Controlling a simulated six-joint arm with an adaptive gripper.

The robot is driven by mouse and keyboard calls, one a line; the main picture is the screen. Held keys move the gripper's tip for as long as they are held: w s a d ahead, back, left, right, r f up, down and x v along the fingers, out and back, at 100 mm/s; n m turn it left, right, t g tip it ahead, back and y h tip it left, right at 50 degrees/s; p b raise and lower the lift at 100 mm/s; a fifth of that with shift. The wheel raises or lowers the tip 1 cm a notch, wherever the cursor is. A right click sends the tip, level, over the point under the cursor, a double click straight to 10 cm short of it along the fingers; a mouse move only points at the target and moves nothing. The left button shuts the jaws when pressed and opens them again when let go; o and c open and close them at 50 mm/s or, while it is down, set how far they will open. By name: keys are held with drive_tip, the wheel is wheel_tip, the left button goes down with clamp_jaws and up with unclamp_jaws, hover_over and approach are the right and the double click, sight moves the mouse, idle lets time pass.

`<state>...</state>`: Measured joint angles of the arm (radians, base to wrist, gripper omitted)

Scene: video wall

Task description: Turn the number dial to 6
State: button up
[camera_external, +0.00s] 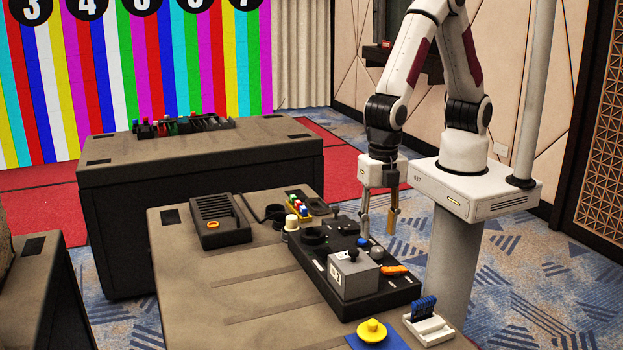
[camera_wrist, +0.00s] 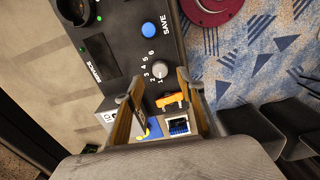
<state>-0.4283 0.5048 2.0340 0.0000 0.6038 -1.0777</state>
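The number dial is a round grey knob (camera_wrist: 160,69) on the black control panel (camera_wrist: 120,15), with the white numbers 1 to 6 curving around its left side in the wrist view. Its pointer is too small to read. In the external view the grey dial (camera_external: 377,253) is small and sits beside the blue button. My gripper (camera_wrist: 160,76) is open and empty, with one finger on each side of the dial in the wrist picture. In the external view my gripper (camera_external: 379,230) points down just above the panel; whether it touches the dial cannot be told.
A blue SAVE button (camera_wrist: 148,29) lies close to the dial. An orange lever (camera_wrist: 170,100) and a grey box with a black knob (camera_external: 353,275) are near the fingers. A white holder with a blue piece (camera_external: 428,325) and a yellow button (camera_external: 372,330) stand at the table's front.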

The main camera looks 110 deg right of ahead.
sight(377, 248)
drive_tip(key=shift+f, duration=2.75)
clamp_jaws()
